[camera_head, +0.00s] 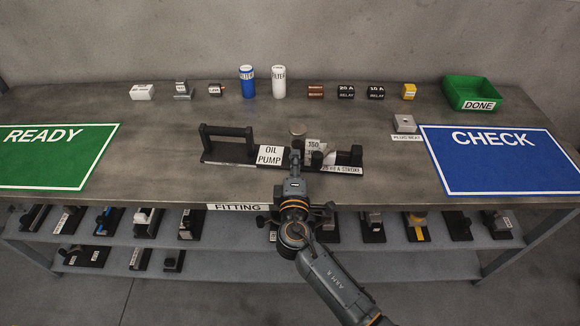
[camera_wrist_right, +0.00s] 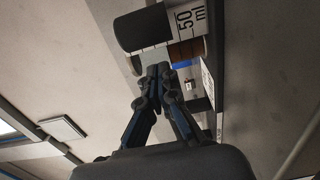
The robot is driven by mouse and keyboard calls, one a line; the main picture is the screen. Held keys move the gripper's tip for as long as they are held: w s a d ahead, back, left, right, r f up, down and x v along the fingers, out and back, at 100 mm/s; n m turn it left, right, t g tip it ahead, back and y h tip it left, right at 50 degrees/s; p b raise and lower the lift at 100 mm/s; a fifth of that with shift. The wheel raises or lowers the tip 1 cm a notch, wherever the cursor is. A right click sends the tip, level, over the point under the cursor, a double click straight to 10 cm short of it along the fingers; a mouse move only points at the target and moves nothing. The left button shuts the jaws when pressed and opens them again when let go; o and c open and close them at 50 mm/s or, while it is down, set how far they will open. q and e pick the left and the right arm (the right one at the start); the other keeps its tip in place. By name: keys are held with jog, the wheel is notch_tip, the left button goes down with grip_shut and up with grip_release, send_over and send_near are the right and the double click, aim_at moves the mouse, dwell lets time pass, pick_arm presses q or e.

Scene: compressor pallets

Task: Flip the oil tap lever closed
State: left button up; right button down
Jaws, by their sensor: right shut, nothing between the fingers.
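The oil pump (camera_head: 268,155) stands mid-table, a black base with a raised bar handle at its left and a white label reading OIL PUMP. A measuring cup (camera_head: 313,150) with a white scale stands to the right of the label, and it shows in the right wrist view with "50 ml" (camera_wrist_right: 190,20). My right gripper (camera_head: 296,150) reaches over the pump between label and cup. Its fingertips (camera_wrist_right: 158,72) are together and empty, close to a dark cylinder (camera_wrist_right: 142,27). I cannot make out the tap lever or its position; the gripper partly covers that area. My left gripper is out of view.
A green READY mat (camera_head: 58,155) lies left and a blue CHECK mat (camera_head: 500,160) right. Filters, relays and small parts line the back, with a green DONE bin (camera_head: 472,93) at back right. Shelves below hold several black-based fittings.

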jog(key=shift+s+d+r+p, duration=0.1)
jog(key=shift+s+d+p, duration=0.2)
jog(key=shift+d, duration=0.4)
jog(key=shift+s+d+p, duration=0.1)
jog(key=shift+s+d, duration=0.25)
jog(key=shift+d, duration=0.3)
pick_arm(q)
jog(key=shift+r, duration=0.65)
